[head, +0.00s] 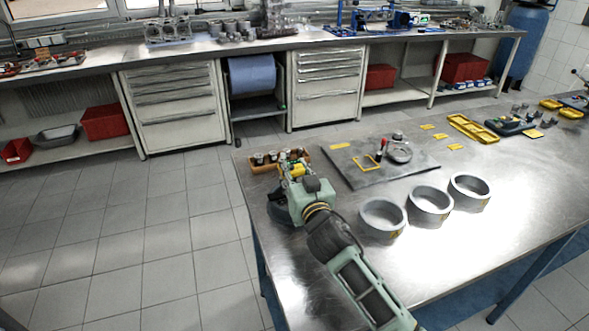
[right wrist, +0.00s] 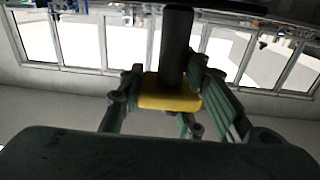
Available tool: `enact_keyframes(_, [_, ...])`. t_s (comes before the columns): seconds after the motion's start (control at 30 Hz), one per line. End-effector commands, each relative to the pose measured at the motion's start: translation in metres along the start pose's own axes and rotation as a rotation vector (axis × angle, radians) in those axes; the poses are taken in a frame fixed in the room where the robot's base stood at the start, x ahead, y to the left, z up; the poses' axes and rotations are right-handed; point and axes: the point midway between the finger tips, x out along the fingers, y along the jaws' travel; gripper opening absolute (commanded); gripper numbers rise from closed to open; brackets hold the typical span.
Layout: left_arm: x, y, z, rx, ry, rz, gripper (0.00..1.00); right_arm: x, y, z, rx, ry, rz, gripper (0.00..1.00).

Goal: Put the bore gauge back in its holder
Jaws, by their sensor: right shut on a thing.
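My right gripper (head: 293,174) is at the left end of the steel table, beside a small wooden tray. In the right wrist view its fingers (right wrist: 168,105) are shut on a yellow block with a dark round shaft, which looks like the bore gauge (right wrist: 170,92). In the head view only a bit of yellow (head: 298,169) shows at the fingers; the rest is hidden by the gripper. I cannot tell for sure which thing is the gauge's holder. My left gripper is not in view.
The wooden tray (head: 255,168) holds several small cylinders. A dark grey mat (head: 355,178) bears a yellow square outline and a round metal part (head: 399,152). Three grey rings stand in front: (head: 382,218) is the nearest ring. A yellow tray (head: 472,128) lies farther right. The table's front right is clear.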

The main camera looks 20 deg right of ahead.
Motion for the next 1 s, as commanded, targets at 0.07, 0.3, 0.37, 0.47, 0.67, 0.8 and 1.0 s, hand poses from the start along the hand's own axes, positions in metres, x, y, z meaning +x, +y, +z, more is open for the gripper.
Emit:
enact_keyframes(0.07, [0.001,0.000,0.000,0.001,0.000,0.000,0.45,0.000,0.000,-0.001,0.001,0.004,-0.001,0.00])
enact_keyframes(0.3, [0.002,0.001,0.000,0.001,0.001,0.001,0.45,0.000,0.000,0.001,0.001,0.004,-0.001,0.33])
enact_keyframes(0.37, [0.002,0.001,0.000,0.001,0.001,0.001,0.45,0.000,0.000,0.001,0.001,0.004,-0.001,0.38])
enact_keyframes(0.47, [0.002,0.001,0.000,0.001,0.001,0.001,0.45,0.000,0.000,0.001,0.001,0.003,-0.001,0.47])
enact_keyframes(0.67, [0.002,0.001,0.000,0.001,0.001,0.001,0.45,0.000,0.000,0.002,0.000,0.001,0.000,0.54])
enact_keyframes(0.8, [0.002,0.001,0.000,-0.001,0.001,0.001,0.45,0.000,0.000,0.005,0.000,-0.004,0.001,0.54])
enact_keyframes(1.0, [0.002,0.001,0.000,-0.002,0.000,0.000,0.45,-0.014,0.000,0.005,0.001,-0.003,-0.001,0.54])
